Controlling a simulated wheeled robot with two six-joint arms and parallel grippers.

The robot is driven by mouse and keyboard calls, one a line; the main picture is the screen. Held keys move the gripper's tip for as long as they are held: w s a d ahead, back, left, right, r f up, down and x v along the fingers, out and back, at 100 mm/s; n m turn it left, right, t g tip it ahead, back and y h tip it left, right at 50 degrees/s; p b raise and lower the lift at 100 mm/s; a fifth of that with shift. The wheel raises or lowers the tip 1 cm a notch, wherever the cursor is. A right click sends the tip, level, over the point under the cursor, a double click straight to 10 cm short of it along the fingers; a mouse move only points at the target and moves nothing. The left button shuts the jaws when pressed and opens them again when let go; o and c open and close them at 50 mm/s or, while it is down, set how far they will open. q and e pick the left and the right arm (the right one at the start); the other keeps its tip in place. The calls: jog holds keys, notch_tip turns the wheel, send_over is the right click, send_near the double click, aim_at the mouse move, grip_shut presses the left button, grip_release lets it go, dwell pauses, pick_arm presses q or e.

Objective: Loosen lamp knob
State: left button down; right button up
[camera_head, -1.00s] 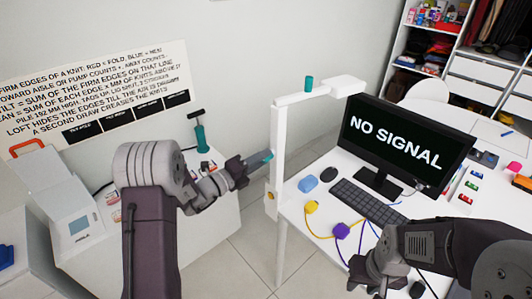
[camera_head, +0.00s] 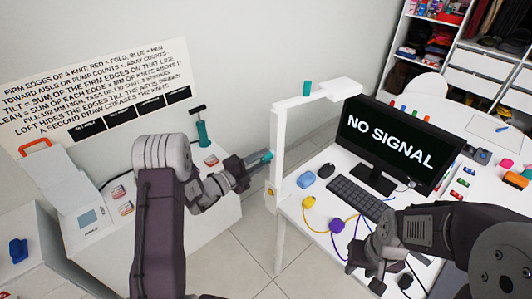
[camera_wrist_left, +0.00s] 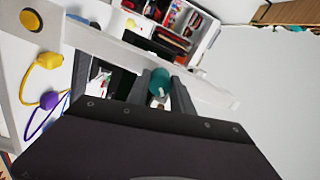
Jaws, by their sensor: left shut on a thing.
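The white lamp stand (camera_head: 279,140) rises at the front left of the desk, its arm reaching right over the monitor. One teal knob (camera_head: 307,88) stands upright on that arm. My left gripper (camera_head: 258,160) is shut on a second teal knob (camera_head: 265,156), just left of the lamp post. In the left wrist view, this knob (camera_wrist_left: 160,82) sits between the two fingers, with a small pale part below it. I cannot tell whether it touches the post. My right gripper (camera_head: 360,268) hangs over the desk's front; its jaw opening is unclear.
The monitor (camera_head: 395,145), keyboard (camera_head: 365,200), a yellow plug (camera_head: 309,202) and a purple plug (camera_head: 336,226) are on the desk. A teal pump (camera_head: 203,132) and a white machine (camera_head: 85,210) stand on the left table. Open floor (camera_head: 250,245) lies between the tables.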

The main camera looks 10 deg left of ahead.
pick_arm(q)
jog(key=n+p, duration=0.4)
jog(key=n, duration=0.1)
jog(key=shift+r+n+p, duration=0.1)
jog(key=shift+n+p, duration=0.95)
jog(key=shift+n, duration=0.85)
jog(key=c, duration=1)
grip_release()
jog(key=shift+c, duration=0.2)
jog(key=shift+c, duration=0.4)
